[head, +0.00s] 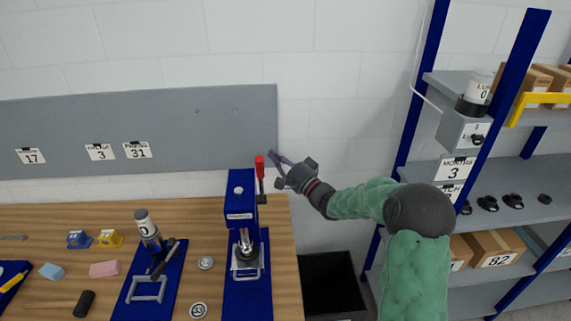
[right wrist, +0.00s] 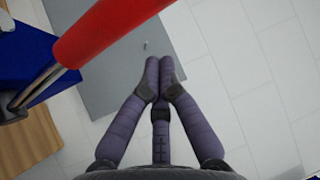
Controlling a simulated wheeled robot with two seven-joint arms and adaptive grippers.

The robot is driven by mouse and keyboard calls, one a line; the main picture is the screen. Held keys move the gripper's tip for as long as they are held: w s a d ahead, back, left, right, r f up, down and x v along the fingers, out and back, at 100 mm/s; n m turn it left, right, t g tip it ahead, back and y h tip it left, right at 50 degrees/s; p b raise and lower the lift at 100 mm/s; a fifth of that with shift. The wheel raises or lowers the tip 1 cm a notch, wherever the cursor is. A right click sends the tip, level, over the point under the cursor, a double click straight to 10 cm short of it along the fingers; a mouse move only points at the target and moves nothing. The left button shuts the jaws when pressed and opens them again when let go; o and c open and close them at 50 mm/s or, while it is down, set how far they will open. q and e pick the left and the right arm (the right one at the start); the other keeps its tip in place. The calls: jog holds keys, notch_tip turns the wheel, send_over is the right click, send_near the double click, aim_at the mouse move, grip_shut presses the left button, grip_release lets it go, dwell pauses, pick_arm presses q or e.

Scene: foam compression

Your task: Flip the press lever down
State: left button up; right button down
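The blue press (head: 240,212) stands on the wooden table near its right edge. Its lever has a red handle (head: 260,166) that points up at the press's right side. My right gripper (head: 273,157) is just right of the red handle, fingers pointing left toward it. In the right wrist view the red handle (right wrist: 105,28) crosses the upper left, close to the camera and outside the fingers. The fingertips (right wrist: 160,75) come together with nothing between them. Whether a finger touches the handle I cannot tell. My left gripper is not in view.
A metal cylinder sits on the press base (head: 246,261). Left of it are a blue mat (head: 175,285) with a metal fixture and several foam blocks, one pink (head: 104,269). A grey board (head: 220,125) hangs behind.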

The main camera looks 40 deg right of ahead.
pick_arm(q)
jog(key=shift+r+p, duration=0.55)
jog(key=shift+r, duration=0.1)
pick_arm(e)
jog(key=a, duration=0.3)
jog(key=shift+s+f, duration=0.15)
jog(key=shift+f, duration=0.2)
